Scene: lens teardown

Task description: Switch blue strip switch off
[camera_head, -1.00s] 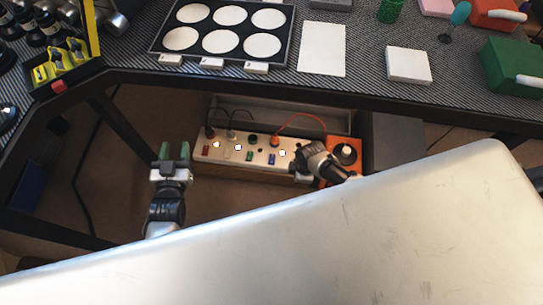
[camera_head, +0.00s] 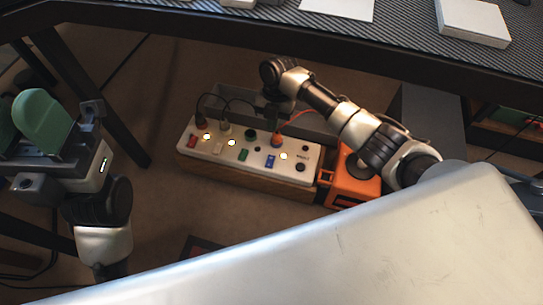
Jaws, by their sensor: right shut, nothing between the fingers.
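The white power strip (camera_head: 222,156) lies below the table edge on a wooden base. My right gripper (camera_head: 272,114) points down behind the strip, near the orange plug, above and apart from the blue switch. It is small and dark here, shut with nothing in it. My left gripper (camera_head: 45,122), with green fingers, is far to the left of the strip. Its finger gap is not clear.
The strip also has a red switch (camera_head: 192,141), white switch (camera_head: 217,148) and green switch (camera_head: 243,155), with plugs and cables behind. An orange box (camera_head: 352,188) stands at its right end. The table edge (camera_head: 190,38) is above; a pale metal panel (camera_head: 330,235) fills the foreground.

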